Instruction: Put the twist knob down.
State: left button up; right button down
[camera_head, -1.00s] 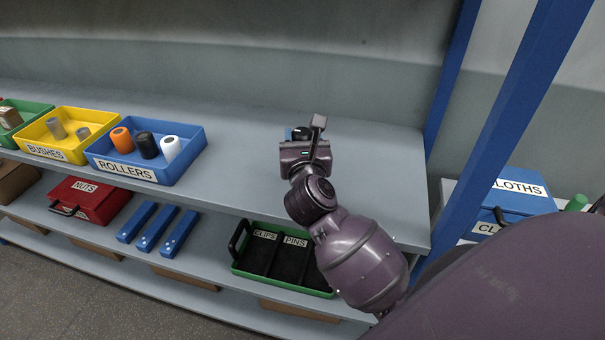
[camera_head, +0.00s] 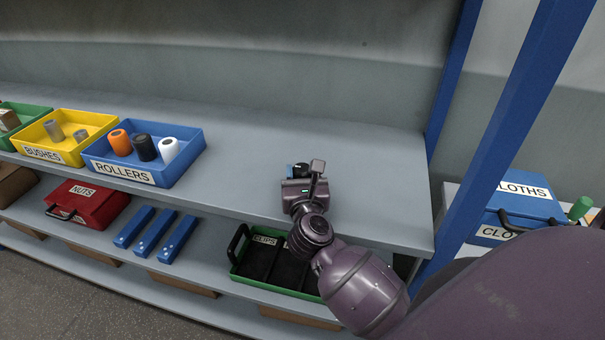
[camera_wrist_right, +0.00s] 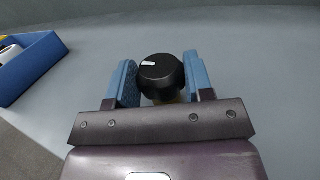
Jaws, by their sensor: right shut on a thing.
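The twist knob (camera_wrist_right: 161,74) is black and round with a white mark on its top. In the right wrist view it sits between the two blue fingers of my right gripper (camera_wrist_right: 160,80), which is shut on it. In the head view the knob (camera_head: 301,170) is a small dark shape at the far side of my right gripper (camera_head: 299,172), partly hidden by the wrist. The gripper is over the right part of the upper shelf (camera_head: 370,170), near its front edge. I cannot tell whether the knob touches the shelf. My left gripper is not in view.
The blue ROLLERS tray (camera_head: 190,158) stands to the left on the same shelf, beside the yellow BUSHES tray (camera_head: 97,122). A blue upright (camera_head: 490,150) bounds the right end. The shelf around my gripper is clear. A green CLIPS tray (camera_head: 240,270) is on the shelf below.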

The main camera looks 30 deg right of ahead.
jog(key=shift+f, duration=0.15)
jog(key=c, duration=0.5)
grip_release()
